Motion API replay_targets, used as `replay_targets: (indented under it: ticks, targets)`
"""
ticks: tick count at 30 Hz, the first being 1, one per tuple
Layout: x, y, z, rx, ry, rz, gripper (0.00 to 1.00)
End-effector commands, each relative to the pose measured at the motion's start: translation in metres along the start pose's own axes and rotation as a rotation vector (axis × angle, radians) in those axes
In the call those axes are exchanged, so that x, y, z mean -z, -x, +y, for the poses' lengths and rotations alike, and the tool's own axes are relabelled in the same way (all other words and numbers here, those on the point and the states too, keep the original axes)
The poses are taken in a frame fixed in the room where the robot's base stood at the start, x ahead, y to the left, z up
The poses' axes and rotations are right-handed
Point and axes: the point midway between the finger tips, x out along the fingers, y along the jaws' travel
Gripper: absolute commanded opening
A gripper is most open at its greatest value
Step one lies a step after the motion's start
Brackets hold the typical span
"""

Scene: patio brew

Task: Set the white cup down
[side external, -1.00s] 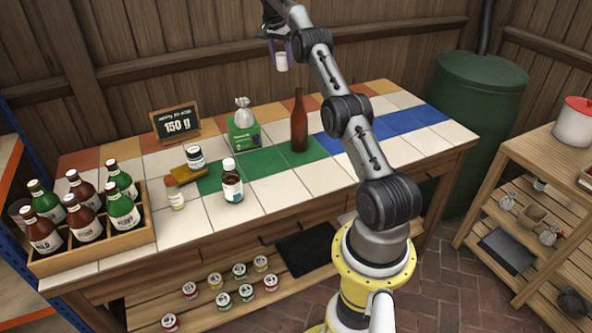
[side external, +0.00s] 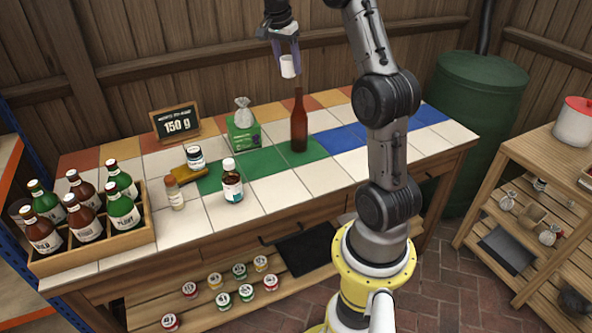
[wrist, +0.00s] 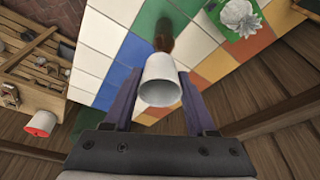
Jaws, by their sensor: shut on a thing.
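The white cup (side external: 289,66) is held in the air above the back of the tiled table. My gripper (side external: 287,60) is shut on it, with a finger on either side. In the wrist view the white cup (wrist: 160,80) sits between the two purple fingers of my gripper (wrist: 158,85), its open rim toward the camera. In the side view the cup is apart from the table and appears just above and left of the brown bottle's neck. The cup's inside looks empty in the wrist view.
A brown bottle (side external: 299,125) stands on the green tiles below the cup. A green box with a bag (side external: 243,128), a chalkboard sign reading 150 g (side external: 177,122), several small bottles and a bottle crate (side external: 95,245) are to the left. The blue tiles (side external: 345,142) at right are clear.

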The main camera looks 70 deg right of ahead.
Motion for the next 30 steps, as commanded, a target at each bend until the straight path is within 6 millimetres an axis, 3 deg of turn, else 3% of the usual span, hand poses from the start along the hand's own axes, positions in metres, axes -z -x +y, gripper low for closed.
replay_targets:
  ticks: [12,23,30]
  targets:
    - [-0.076,-0.004,0.1,-0.002,-0.019,-0.003,0.05]
    - [-0.121,-0.023,0.163,-0.001,-0.031,-0.009,0.05]
    - [-0.139,-0.081,0.164,-0.008,-0.028,-0.012,0.05]
